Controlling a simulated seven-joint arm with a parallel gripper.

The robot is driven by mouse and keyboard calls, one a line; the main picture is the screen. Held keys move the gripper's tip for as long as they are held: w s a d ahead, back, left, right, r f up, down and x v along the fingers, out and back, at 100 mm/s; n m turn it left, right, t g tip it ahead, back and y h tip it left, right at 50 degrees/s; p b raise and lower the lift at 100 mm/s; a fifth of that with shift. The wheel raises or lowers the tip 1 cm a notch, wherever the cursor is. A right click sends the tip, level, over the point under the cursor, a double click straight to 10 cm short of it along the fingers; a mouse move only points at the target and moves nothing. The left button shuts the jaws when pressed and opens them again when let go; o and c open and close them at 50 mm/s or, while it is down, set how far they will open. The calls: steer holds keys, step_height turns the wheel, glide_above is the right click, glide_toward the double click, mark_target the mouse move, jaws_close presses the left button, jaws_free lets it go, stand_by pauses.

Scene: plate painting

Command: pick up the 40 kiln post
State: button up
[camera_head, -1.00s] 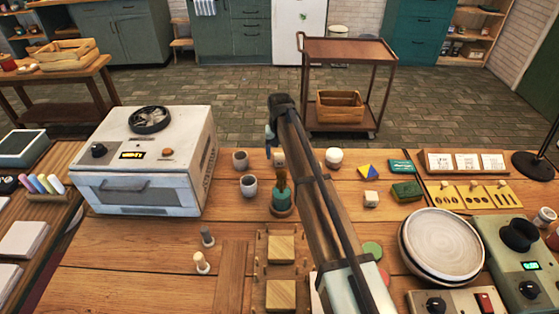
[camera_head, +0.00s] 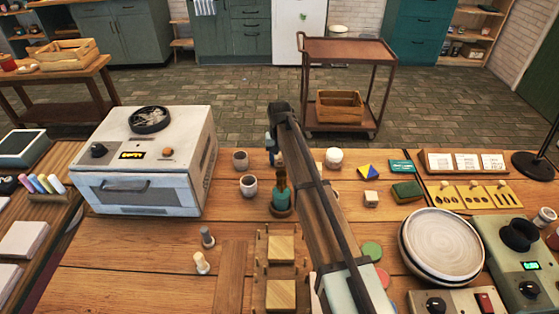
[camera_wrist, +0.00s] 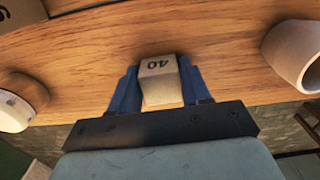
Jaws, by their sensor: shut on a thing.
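The 40 kiln post (camera_wrist: 159,82) is a small pale block with a dark "40" on its end face, upside down in the wrist view. My gripper (camera_wrist: 160,92) is shut on it, with a blue finger on each side. In the head view my gripper (camera_head: 273,147) is at the back edge of the table, behind the brush pot, and my arm covers much of it. The post is hard to make out there. Whether its far end touches the table cannot be told.
Two grey cups (camera_head: 240,159) (camera_head: 249,186) stand left of my gripper, and a white round pot (camera_head: 334,158) stands right. A brush pot (camera_head: 281,201) is just in front. The kiln (camera_head: 150,160) stands left, and stacked plates (camera_head: 442,246) lie right.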

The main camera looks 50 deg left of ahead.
steer(key=shift+c, duration=0.8)
steer(key=shift+r, duration=0.1)
